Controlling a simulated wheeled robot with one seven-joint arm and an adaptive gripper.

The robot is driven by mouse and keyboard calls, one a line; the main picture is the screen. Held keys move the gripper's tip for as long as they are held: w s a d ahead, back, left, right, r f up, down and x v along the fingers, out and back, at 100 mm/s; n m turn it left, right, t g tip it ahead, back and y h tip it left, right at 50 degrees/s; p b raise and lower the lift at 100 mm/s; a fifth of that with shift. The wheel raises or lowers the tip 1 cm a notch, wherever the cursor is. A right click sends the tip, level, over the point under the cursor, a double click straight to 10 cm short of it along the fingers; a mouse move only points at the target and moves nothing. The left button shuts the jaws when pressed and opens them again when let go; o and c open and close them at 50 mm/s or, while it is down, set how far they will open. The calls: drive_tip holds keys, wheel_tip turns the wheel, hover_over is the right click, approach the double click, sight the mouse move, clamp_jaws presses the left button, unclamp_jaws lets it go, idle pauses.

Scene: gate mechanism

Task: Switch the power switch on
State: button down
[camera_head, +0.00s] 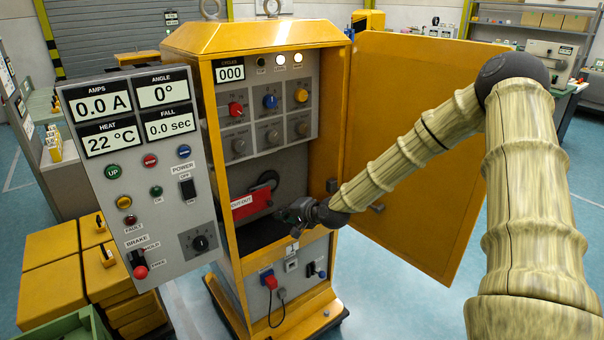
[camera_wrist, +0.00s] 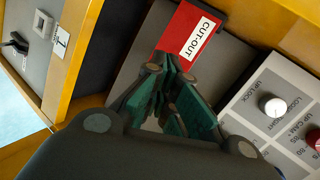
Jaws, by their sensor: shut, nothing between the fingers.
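The power switch (camera_head: 188,189) is a black rocker on the grey control panel (camera_head: 180,262) at the left of the head view. It sits under the POWER label, with small lettering around it; I cannot tell its position. It does not show in the wrist view. My gripper (camera_head: 297,213) is at the front of the yellow cabinet's opening, well to the right of the switch and apart from it. In the wrist view my gripper's green-padded fingers (camera_wrist: 171,70) are shut and empty, pointing towards the red CUT-OUT plate (camera_wrist: 186,40).
The yellow cabinet (camera_head: 222,166) stands open, its door (camera_head: 425,110) swung out to the right behind my arm. The red CUT-OUT handle (camera_head: 250,202) is just left of my gripper. Yellow boxes (camera_head: 60,262) stand behind the control panel. A cable hangs from the lower sockets.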

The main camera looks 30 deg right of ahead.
drive_tip(key=s+a+f+n+g, duration=0.3)
drive_tip(key=s+a+f, duration=0.4)
drive_tip(key=s+f, duration=0.4)
drive_tip(key=s+a+f+n+g, duration=0.3)
drive_tip(key=s+a+f, duration=0.5)
drive_tip(key=s+f, duration=0.25)
drive_tip(key=s+a+f+n+g+h, duration=0.1)
drive_tip(key=s+f+n+g, duration=0.2)
drive_tip(key=s, duration=1.1)
drive_tip(key=s+a+f+n+g+h, duration=0.1)
drive_tip(key=s+f, duration=0.4)
drive_tip(key=s, duration=0.8)
drive_tip(key=n+g+h, duration=0.1)
drive_tip(key=n+g, duration=0.1)
drive_tip(key=shift+s+a+f+n, duration=0.2)
drive_tip(key=shift+s+a+n, duration=0.1)
drive_tip(key=shift+s+n, duration=0.1)
drive_tip(key=shift+w, duration=0.1)
